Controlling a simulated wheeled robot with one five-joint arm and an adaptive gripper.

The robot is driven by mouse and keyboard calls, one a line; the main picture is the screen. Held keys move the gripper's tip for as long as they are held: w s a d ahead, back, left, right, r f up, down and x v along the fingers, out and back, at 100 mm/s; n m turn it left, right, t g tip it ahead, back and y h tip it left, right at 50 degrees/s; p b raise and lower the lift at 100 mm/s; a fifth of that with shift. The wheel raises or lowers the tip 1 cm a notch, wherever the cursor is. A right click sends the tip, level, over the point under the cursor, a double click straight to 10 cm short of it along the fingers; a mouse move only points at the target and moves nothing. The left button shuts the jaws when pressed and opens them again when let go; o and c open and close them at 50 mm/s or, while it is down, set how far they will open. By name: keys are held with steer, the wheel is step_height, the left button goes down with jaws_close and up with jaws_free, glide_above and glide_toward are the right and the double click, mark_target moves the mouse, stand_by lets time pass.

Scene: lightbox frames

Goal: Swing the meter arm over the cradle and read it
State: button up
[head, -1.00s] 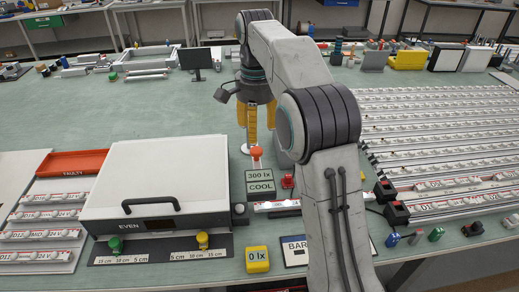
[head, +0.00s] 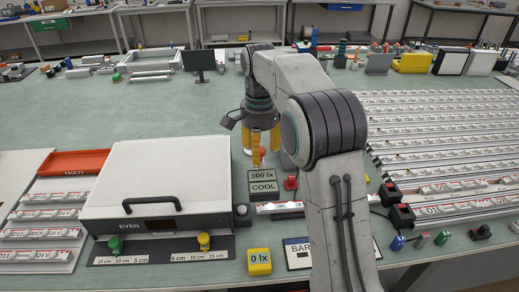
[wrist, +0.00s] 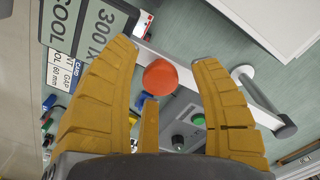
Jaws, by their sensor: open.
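The meter arm (wrist: 190,68) is a white bar in the wrist view, running from near the display to a grey round post (wrist: 285,130). A round orange knob (wrist: 160,77) sits along it, between my open fingers. My gripper (wrist: 165,60) shows no clear contact with the knob. In the head view, my gripper (head: 262,148) points down behind the dark display (head: 263,182), which reads "300 lx" and "COOL". A yellow block (head: 259,262) reads "0 lx". A short pale strip (head: 276,208) lies in front of the display; I cannot tell whether it is in the cradle.
A large white box (head: 165,175) with a black handle stands left, marked "EVEN". A red tray (head: 73,163) lies beyond its left side. A red button (head: 290,183) stands beside the display. Rows of strips (head: 440,130) fill the right.

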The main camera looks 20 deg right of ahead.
jaws_close()
steer(key=shift+s+d, duration=0.15)
steer(key=shift+d, duration=0.3)
steer(key=w+d+n+p, duration=0.1)
steer(key=d+n+p, duration=0.5)
steer(key=d, duration=0.7)
steer(key=shift+w+d+f, duration=0.15)
steer(key=shift+d, duration=0.05)
jaws_free()
steer(key=shift+w, duration=0.1)
